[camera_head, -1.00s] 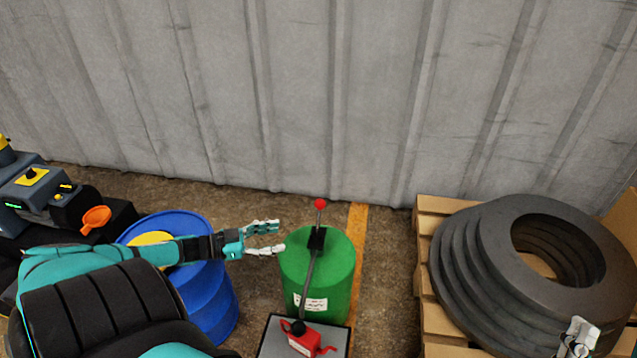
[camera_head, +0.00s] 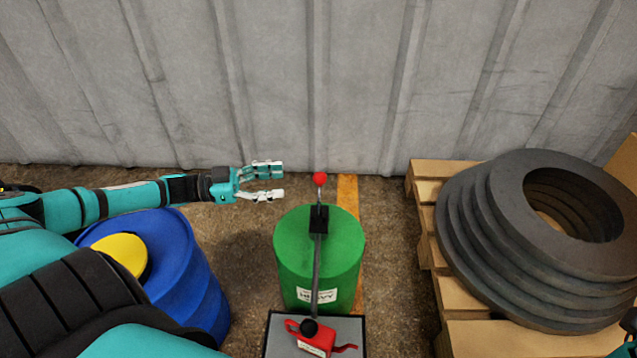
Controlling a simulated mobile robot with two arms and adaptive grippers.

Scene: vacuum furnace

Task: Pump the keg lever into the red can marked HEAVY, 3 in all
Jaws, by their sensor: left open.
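The green keg (camera_head: 295,255) stands upright on the floor in the middle, with a black pump head (camera_head: 319,222) on its top. The pump lever's red ball (camera_head: 320,179) sticks up at the far side. A long grey spout (camera_head: 316,270) runs from the pump head towards me and ends in a dark round piece over the red can (camera_head: 315,340). The can's white label is too small to read. My left gripper (camera_head: 275,181) is open and empty, left of the red ball and apart from it.
The red can is on a grey plate (camera_head: 350,325) in front of the keg. A blue drum (camera_head: 195,270) with a yellow top stands left, under my left arm. A pallet (camera_head: 430,190) with stacked dark rings (camera_head: 500,230) is right. A corrugated wall (camera_head: 370,80) closes the back.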

